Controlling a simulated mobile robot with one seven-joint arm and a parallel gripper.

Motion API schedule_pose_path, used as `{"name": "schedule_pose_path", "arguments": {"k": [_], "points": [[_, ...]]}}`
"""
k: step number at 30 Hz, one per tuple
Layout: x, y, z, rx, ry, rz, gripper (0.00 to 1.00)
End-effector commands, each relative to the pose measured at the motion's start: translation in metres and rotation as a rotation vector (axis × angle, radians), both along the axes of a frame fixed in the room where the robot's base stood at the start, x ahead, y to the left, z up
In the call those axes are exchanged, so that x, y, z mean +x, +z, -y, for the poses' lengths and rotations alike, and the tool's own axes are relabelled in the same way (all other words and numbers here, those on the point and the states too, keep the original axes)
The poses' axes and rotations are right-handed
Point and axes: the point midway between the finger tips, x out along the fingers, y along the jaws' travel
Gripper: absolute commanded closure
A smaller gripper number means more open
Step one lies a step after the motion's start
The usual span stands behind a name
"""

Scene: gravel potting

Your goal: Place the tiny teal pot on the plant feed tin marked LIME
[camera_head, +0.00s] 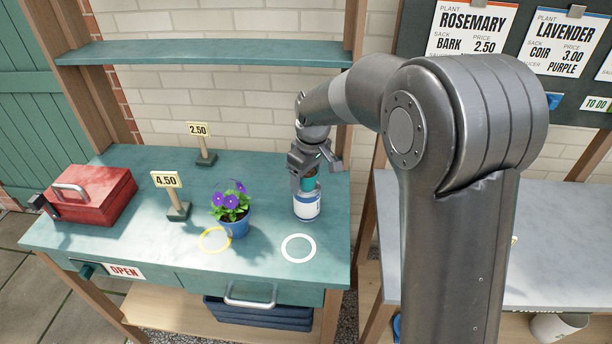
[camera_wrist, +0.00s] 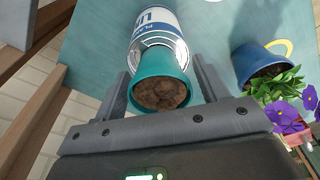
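The tiny teal pot (camera_head: 310,184), filled with brown soil, sits upright on top of a white and blue tin (camera_head: 307,207). In the wrist view, the pot (camera_wrist: 163,68) is close below my gripper, and the tin (camera_wrist: 160,22) beyond it shows the label letters "LI", the rest cut off or hidden. My gripper (camera_head: 316,171) is around the pot, with one finger on each side. In the wrist view, my gripper (camera_wrist: 162,80) looks open, with narrow gaps beside the pot. The contact between pot and tin is partly hidden.
A blue pot of purple flowers (camera_head: 233,222) stands left of the tin, by a yellow ring (camera_head: 215,230). A white ring (camera_head: 283,248) lies in front of the tin. Price signs (camera_head: 178,209) and a red toolbox (camera_head: 100,195) are farther left. A shelf (camera_head: 200,53) hangs above.

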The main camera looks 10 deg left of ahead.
Motion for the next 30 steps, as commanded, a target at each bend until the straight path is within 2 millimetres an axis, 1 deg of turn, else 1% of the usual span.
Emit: {"name": "schedule_pose_path", "arguments": {"k": [1,2,9,11,13,17,21,24,27,30], "points": [[0.000,0.000,0.000,0.000,0.000,0.000,0.28],[0.000,0.000,0.000,0.000,0.000,0.000,0.26],[0.000,0.001,0.000,0.000,0.000,0.001,0.26],[0.000,0.004,0.000,0.001,0.000,0.003,0.26],[0.000,0.012,0.001,0.002,0.000,0.004,0.26],[-0.001,0.034,0.003,0.002,0.000,0.005,0.26],[-0.003,0.066,0.007,0.002,-0.001,0.006,0.26],[-0.005,0.086,0.008,0.001,-0.001,0.004,0.26],[-0.006,0.103,0.010,0.001,-0.001,0.003,0.26],[-0.007,0.114,0.011,0.001,0.000,0.002,0.26]]}}
